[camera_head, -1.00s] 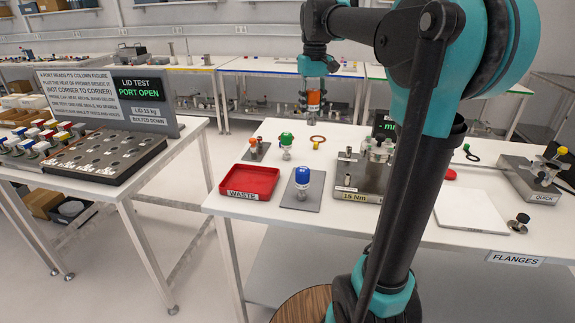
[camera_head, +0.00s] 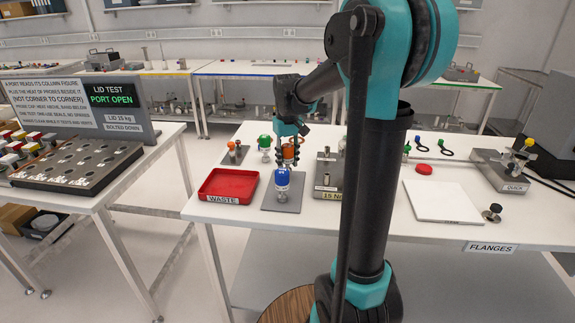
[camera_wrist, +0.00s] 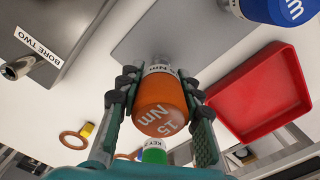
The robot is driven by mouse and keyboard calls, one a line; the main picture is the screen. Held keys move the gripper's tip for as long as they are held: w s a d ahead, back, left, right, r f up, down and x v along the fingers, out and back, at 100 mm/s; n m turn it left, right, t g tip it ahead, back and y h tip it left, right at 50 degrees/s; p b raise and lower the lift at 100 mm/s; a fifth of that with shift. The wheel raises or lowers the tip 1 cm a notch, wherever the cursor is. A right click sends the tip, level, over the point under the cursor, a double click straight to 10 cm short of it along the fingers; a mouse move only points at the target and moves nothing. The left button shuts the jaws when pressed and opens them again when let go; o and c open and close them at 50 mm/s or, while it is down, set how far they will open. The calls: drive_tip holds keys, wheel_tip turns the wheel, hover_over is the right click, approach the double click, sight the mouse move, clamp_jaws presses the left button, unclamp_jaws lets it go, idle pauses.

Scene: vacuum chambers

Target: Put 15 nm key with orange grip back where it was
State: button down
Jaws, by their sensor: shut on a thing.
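My gripper (camera_wrist: 158,110) is shut on the 15 Nm key with the orange grip (camera_wrist: 163,103), its fingers on both sides of the grip. In the head view the held key (camera_head: 289,152) is just behind the blue-grip key (camera_head: 282,177), above the rear of a grey plate (camera_head: 268,206). In the wrist view its silver end points at the grey plate (camera_wrist: 190,35); I cannot tell whether it touches. The blue-grip key (camera_wrist: 292,8) stands on the same plate. A green-grip key (camera_head: 265,142) stands further back.
The red waste tray (camera_head: 226,198) is left of the plate. The metal block with the 15 Nm label (camera_head: 328,176) is close on the right. A white pad (camera_head: 443,201) lies further right. A small stand with an orange top (camera_head: 232,151) is behind the tray.

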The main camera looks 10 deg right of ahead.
sight(288, 146)
drive_tip(key=shift+f, duration=0.85)
drive_tip(key=shift+f, duration=0.3)
drive_tip(key=shift+f, duration=0.35)
drive_tip(key=c, duration=1)
unclamp_jaws()
drive_tip(key=shift+r, duration=0.2)
wheel_tip(288, 146, up, 13)
